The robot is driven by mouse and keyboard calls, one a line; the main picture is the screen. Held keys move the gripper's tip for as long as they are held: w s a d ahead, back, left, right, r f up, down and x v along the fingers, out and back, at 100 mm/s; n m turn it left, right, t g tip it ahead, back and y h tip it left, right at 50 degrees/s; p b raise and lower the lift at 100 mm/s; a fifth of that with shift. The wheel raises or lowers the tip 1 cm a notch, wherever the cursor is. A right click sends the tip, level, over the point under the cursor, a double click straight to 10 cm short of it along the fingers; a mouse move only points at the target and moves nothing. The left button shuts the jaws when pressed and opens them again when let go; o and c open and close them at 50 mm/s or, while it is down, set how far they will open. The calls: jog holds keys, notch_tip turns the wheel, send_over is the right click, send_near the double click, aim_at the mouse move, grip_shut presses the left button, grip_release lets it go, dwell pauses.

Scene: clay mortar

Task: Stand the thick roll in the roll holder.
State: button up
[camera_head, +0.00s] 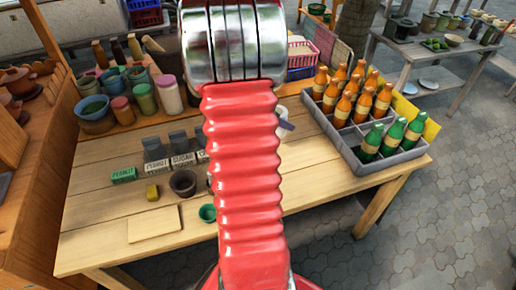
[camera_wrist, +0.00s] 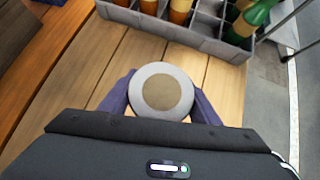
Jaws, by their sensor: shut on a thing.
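The thick roll (camera_wrist: 162,88) shows end-on in the wrist view as a pale ring around a tan centre. My gripper (camera_wrist: 160,104) is shut on it, with a purple finger on either side. The roll appears over the plank table; I cannot tell its height. In the head view my red arm hides most of the gripper; a purple finger (camera_head: 286,126) and a bit of white show just right of the arm. I cannot make out a roll holder in either view; the arm may hide it.
A grey divided crate (camera_head: 378,163) with orange and green bottles stands on the table's right side. Small labelled boxes (camera_head: 183,160), a dark pot (camera_head: 183,183), a green cup (camera_head: 208,213) and a flat board (camera_head: 154,223) lie left. The table's front right is bare.

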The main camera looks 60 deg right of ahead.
notch_tip(320, 180, down, 6)
jog(key=shift+r, duration=0.1)
dwell(0.4)
jog(key=shift+f, duration=1.85)
jog(key=shift+f, duration=0.1)
jog(key=o, duration=1.2)
jog(key=shift+c, duration=0.2)
jog(key=v, duration=1.2)
